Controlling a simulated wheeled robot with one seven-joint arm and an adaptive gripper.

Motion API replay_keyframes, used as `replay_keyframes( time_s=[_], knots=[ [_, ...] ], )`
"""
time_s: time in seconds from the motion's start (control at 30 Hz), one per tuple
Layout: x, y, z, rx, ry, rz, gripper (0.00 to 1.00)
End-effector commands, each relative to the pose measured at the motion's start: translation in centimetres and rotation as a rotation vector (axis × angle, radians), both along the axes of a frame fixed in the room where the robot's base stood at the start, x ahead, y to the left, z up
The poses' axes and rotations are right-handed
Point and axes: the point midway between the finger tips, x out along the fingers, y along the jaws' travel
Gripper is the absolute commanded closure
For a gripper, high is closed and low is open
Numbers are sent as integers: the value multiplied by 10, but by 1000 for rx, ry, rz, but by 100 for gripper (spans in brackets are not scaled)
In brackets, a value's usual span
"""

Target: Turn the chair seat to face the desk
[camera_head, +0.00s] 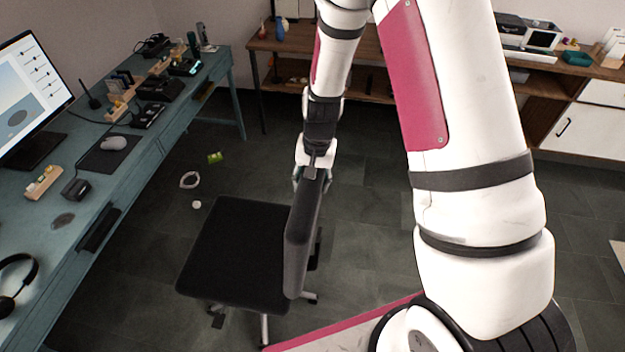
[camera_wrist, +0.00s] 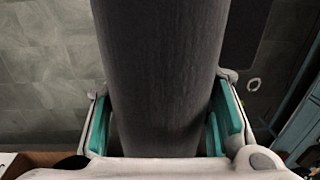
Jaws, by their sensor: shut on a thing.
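The dark office chair has its black seat (camera_head: 236,250) in the lower middle of the head view. Its backrest (camera_head: 301,235) stands upright on the seat's right side, so the seat's open side points left, where the teal desk (camera_head: 155,175) stands. My gripper (camera_head: 312,178) is at the top of the backrest. In the wrist view the backrest (camera_wrist: 160,75) fills the middle between the teal finger pads of my gripper (camera_wrist: 160,135), which is shut on it. The chair's base is partly hidden under the seat.
The desk holds a monitor (camera_head: 33,95), a mouse (camera_head: 113,143) and headphones (camera_head: 15,285). A wooden sideboard (camera_head: 360,60) stands at the back.

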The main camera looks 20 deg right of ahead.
Motion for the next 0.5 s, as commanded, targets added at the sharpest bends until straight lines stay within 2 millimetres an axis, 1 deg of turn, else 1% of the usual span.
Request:
replay_keyframes(
  time_s=[0.17,0.2,0.27,0.3,0.5],
  knots=[
    [0,-1,0,0,1,-1,100],
    [0,-1,0,0,1,-1,51],
    [0,-1,0,0,1,0,38],
    [0,-1,0,0,1,0,33],
    [0,0,0,0,0,1,33]
  ],
)
